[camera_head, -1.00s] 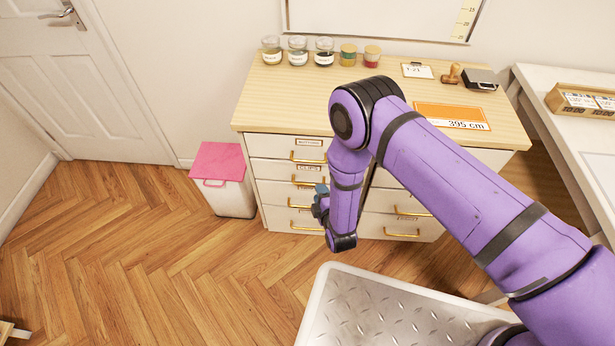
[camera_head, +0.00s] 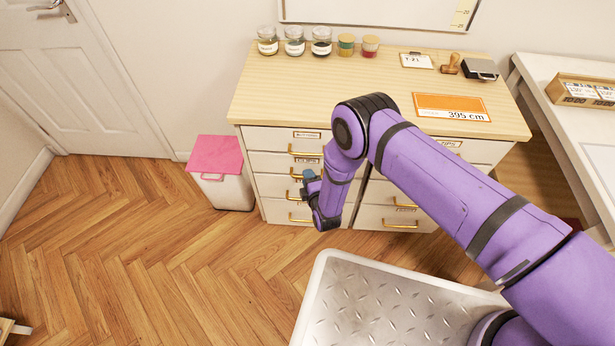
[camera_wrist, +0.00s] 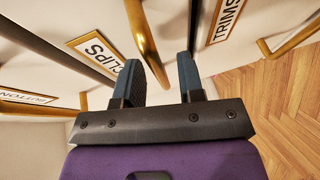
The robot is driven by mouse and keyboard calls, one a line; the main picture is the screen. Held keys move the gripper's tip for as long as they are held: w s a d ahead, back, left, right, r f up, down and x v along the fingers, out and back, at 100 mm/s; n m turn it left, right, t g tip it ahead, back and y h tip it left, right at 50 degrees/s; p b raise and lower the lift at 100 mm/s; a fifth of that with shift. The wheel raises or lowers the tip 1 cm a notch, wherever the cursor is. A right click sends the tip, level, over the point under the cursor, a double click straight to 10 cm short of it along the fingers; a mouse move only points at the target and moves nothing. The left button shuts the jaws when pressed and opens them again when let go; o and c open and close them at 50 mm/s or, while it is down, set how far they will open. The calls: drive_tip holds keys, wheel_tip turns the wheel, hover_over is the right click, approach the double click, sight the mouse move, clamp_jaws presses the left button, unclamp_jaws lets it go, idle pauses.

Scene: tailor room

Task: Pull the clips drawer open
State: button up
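The clips drawer is a white drawer front in the left column of the cabinet, second from the top, with a CLIPS label (camera_head: 308,160). The label also shows in the wrist view (camera_wrist: 97,50). Its gold handle (camera_wrist: 143,35) runs between my two fingers in the wrist view; I cannot tell whether they touch it. The drawer looks closed. My gripper (camera_head: 308,184) is in front of the left drawer column, partly covering the handles there. In the wrist view my gripper (camera_wrist: 160,66) is open, with dark blue fingers apart.
The buttons drawer (camera_wrist: 30,97) and trims drawer (camera_wrist: 226,18) have similar gold handles close by. A white bin with a pink lid (camera_head: 215,155) stands left of the cabinet.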

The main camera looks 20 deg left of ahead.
drive_tip(key=shift+w+a+f, duration=0.1)
drive_tip(key=shift+w+a, duration=0.2)
drive_tip(key=shift+w, duration=0.1)
clamp_jaws()
